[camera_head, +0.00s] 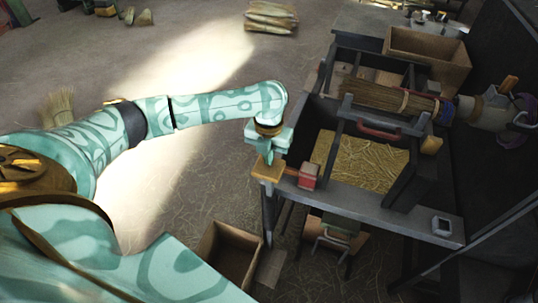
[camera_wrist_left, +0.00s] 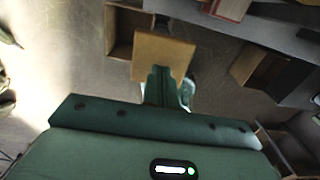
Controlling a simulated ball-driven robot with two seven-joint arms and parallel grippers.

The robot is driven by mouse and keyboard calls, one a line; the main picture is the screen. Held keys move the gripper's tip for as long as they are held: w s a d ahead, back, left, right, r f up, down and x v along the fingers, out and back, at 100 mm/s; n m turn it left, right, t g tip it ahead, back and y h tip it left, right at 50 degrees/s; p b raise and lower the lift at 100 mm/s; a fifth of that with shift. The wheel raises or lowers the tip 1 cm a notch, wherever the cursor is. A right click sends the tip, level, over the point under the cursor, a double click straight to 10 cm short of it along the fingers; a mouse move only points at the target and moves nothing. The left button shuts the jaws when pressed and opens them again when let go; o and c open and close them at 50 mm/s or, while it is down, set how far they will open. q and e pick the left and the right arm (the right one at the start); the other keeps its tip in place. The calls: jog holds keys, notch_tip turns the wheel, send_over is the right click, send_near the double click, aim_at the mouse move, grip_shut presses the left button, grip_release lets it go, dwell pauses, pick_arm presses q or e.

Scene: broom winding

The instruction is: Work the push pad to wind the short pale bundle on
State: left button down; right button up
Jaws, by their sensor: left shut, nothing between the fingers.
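The push pad (camera_head: 267,172) is a tan square block at the left front of the bench, beside a red block. It also shows in the left wrist view (camera_wrist_left: 163,55), just beyond my fingertips. My left gripper (camera_head: 266,157) is shut and empty, its fingers pointing down at the pad; I cannot tell whether they touch it. In the wrist view its fingers (camera_wrist_left: 160,88) are together. A pale straw bundle (camera_head: 385,95) lies across the back of the bench with a light band near its right end. That end meets a grey and white winding head (camera_head: 487,111). My right gripper is not in view.
The dark bench (camera_head: 390,215) holds a tray of loose straw (camera_head: 360,162), a red handle (camera_head: 379,131) and the red block (camera_head: 308,176). A cardboard box (camera_head: 428,57) stands at the back right. An open box (camera_head: 225,253) is on the floor below.

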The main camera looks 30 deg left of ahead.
pick_arm(q)
jog(key=shift+f+b, duration=0.55)
jog(key=shift+f, duration=0.8)
notch_tip(320, 180, down, 7)
jog(key=b, duration=0.3)
jog(key=shift+s, duration=0.1)
dwell(0.4)
notch_tip(320, 180, up, 10)
jog(key=p, duration=1)
jog(key=shift+f, duration=0.1)
jog(key=shift+f, duration=0.1)
